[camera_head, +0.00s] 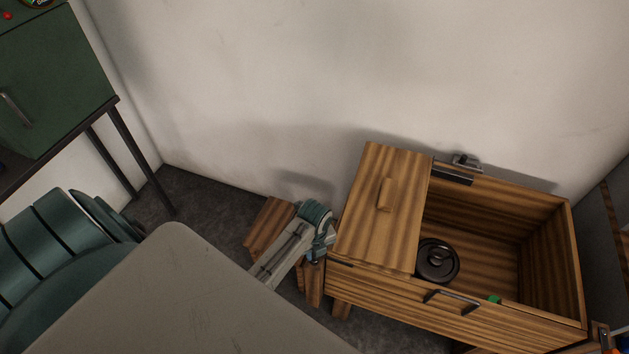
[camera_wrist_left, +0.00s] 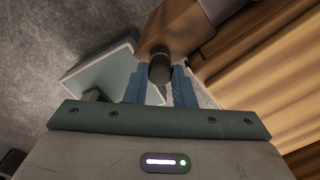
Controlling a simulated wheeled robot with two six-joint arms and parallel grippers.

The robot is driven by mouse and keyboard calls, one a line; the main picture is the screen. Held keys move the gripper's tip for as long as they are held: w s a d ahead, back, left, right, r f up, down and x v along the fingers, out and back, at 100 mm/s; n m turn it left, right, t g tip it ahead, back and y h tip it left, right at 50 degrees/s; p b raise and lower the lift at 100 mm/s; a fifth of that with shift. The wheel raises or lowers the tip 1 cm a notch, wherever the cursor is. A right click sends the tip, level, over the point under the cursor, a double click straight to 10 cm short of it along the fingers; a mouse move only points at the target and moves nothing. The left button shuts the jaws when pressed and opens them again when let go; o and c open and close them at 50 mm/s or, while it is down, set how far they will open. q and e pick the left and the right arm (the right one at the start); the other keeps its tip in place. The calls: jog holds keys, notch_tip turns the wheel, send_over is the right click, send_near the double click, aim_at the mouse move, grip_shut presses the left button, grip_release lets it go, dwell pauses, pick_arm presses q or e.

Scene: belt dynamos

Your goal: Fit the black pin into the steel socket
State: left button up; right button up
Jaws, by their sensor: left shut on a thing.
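My left gripper (camera_head: 324,244) is low beside the left end of the wooden chest, with its fingers partly hidden in the head view. In the left wrist view its blue fingers (camera_wrist_left: 160,88) are shut on a dark cylinder, which looks like the black pin (camera_wrist_left: 159,69). The pin's rounded end shows between the fingertips, close to a brown wooden piece; I cannot tell whether they touch. A small grey metal fitting (camera_head: 466,161) sits at the chest's back edge; I cannot tell whether it is the steel socket.
The wooden chest (camera_head: 375,215) has a lid over its left part and an open right part. A black round object (camera_head: 437,260) and a small green thing (camera_head: 494,299) are there. A green cabinet (camera_head: 55,85) stands on a dark-framed table at left. A wall rises behind.

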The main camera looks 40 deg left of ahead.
pick_arm(q)
jog(key=shift+f, duration=0.15)
jog(key=o, duration=1)
jog(key=shift+o, duration=0.2)
notch_tip(320, 180, up, 11)
jog(key=b, duration=0.2)
jog(key=shift+b, duration=0.4)
jog(key=shift+f, duration=0.15)
